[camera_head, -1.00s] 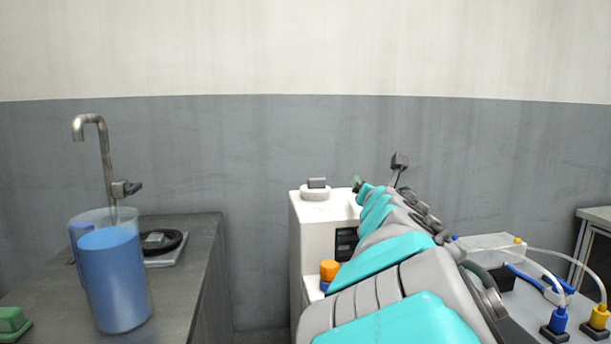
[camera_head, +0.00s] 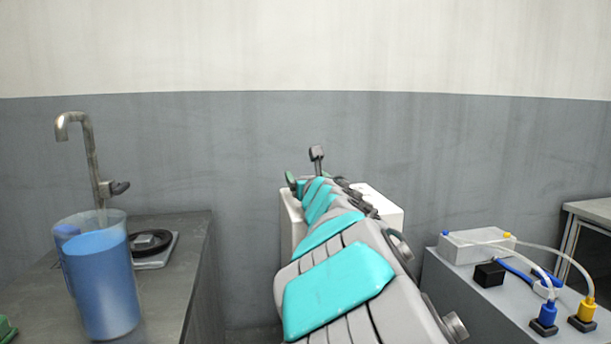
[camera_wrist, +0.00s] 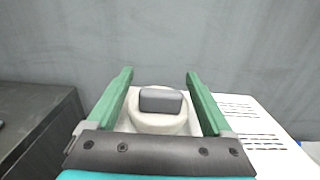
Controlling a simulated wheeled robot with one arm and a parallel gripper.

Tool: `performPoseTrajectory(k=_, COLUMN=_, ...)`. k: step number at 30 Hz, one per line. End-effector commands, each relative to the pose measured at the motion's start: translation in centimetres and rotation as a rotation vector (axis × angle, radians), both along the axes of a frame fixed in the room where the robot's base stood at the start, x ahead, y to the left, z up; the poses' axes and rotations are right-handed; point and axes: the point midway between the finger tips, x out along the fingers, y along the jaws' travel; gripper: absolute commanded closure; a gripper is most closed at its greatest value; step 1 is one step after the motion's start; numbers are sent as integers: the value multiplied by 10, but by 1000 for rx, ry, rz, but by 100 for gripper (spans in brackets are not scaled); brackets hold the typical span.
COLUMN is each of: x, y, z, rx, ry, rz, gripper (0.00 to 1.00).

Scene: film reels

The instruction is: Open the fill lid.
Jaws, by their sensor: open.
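The fill lid (camera_wrist: 157,122) is a round white cap with a raised grey block handle (camera_wrist: 161,100). It sits on top of the white machine (camera_head: 287,224). In the wrist view my gripper (camera_wrist: 160,74) is open, with one green finger on each side of the lid and its handle. The fingers are apart from the handle, and nothing is between them but the lid's handle. The lid looks closed. In the head view my arm hides the lid and most of the machine; only a bit of a green finger shows.
On the left, a dark counter (camera_head: 190,262) carries a pitcher of blue liquid (camera_head: 101,285) below a metal tap (camera_head: 92,160). On the right, a grey bench (camera_head: 470,305) holds a white box (camera_head: 475,246) with tubes and blue and yellow connectors.

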Motion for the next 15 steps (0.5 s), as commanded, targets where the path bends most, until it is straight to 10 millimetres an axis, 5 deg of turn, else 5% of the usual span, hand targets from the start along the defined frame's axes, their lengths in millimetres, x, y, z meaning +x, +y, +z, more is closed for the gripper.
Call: performPoseTrajectory(k=15, x=10, y=2, z=-1, rx=0, ry=2, rz=-2, gripper=17)
